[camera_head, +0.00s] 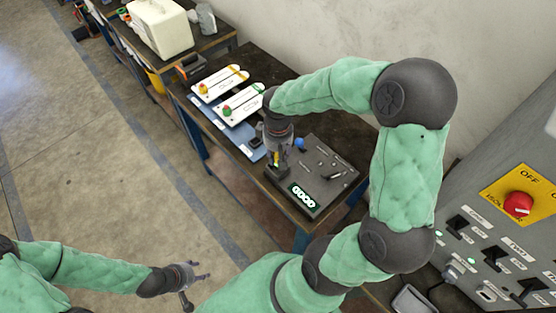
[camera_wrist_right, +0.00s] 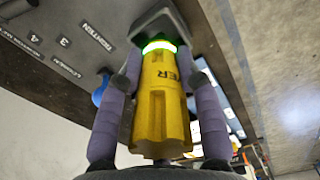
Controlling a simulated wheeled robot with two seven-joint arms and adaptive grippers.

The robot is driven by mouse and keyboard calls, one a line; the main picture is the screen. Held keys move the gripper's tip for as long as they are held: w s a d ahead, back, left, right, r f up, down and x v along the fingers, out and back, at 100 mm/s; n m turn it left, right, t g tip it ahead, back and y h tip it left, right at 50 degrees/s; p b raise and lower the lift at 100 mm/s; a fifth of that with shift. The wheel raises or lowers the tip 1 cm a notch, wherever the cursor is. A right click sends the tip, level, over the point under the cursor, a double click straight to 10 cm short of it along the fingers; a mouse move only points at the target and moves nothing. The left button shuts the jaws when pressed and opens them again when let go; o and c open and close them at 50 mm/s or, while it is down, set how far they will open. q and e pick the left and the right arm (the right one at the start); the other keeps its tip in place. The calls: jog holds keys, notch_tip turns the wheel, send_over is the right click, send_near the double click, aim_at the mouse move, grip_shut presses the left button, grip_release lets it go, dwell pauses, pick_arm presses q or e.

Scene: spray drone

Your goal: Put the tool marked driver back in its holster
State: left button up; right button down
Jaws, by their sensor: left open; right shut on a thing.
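My right gripper (camera_head: 276,160) is shut on a yellow tool (camera_wrist_right: 160,105), one finger on each side. I cannot tell how deep the tool sits in the block. In the head view the gripper is over the left corner of a dark panel box (camera_head: 325,172). My left gripper (camera_head: 192,277) is open and empty, low above the floor, away from the workbench.
White boards (camera_head: 220,82) with coloured parts lie on the bench behind. A grey cabinet with a red button (camera_head: 518,204) stands at right. The floor at left is clear.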

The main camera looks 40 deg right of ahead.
jog(key=shift+f+b, duration=0.35)
jog(key=shift+f, duration=1.2)
jog(key=shift+f, duration=0.2)
jog(key=c, duration=0.8)
grip_release()
jog(key=shift+c, duration=0.2)
jog(key=shift+r, duration=0.15)
jog(key=shift+r, duration=0.35)
notch_tip(320, 180, up, 11)
jog(key=p, duration=0.3)
jog(key=shift+r, duration=0.2)
